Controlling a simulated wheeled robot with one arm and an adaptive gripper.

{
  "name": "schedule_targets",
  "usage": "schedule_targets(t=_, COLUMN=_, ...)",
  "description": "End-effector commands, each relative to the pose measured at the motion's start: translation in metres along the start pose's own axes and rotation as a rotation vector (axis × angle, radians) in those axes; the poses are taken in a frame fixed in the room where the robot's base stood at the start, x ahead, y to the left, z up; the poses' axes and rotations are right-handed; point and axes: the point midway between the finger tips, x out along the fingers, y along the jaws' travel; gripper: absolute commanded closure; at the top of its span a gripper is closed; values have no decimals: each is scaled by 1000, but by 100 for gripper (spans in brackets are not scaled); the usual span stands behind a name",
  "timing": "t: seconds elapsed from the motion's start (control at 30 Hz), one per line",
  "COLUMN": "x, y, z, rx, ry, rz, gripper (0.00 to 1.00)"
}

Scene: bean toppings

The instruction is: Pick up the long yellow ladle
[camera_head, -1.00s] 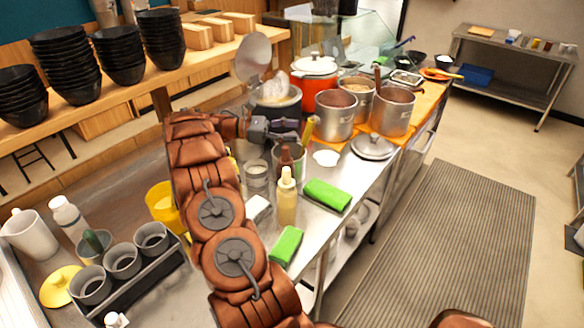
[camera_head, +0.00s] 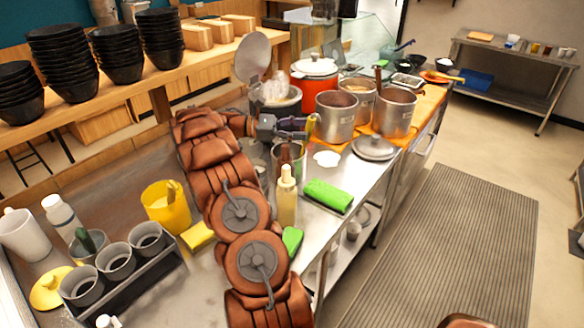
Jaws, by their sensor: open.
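The long yellow ladle shows as a slim yellow handle (camera_head: 312,122) that sticks up tilted beside the left steel pot, above a small metal container (camera_head: 298,170). Its lower part is hidden. My gripper (camera_head: 306,128) is open and points right, with its fingertips at the handle's upper part. I cannot tell whether the fingers touch the handle or surround it.
Steel pots (camera_head: 336,115) and an orange pot (camera_head: 314,82) stand just beyond my gripper. A yellow container (camera_head: 167,212) stands left of my arm.

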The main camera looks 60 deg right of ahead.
Motion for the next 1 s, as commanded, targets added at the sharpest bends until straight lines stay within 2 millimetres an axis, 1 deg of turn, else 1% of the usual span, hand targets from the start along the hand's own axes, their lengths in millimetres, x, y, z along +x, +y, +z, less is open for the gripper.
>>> schedule_targets(t=0.23, x=22, y=-1, z=1, rx=-3, ry=-3, rz=-3, gripper=43)
schedule_targets(t=0.53, x=25, y=0, z=-1, rx=-1, ry=-1, rz=-1, gripper=43)
schedule_targets(t=0.57, x=25, y=0, z=-1, rx=-2, ry=-1, rz=-1, gripper=45)
schedule_targets(t=1.0, x=25, y=0, z=-1, rx=-1, ry=0, rz=0, gripper=91)
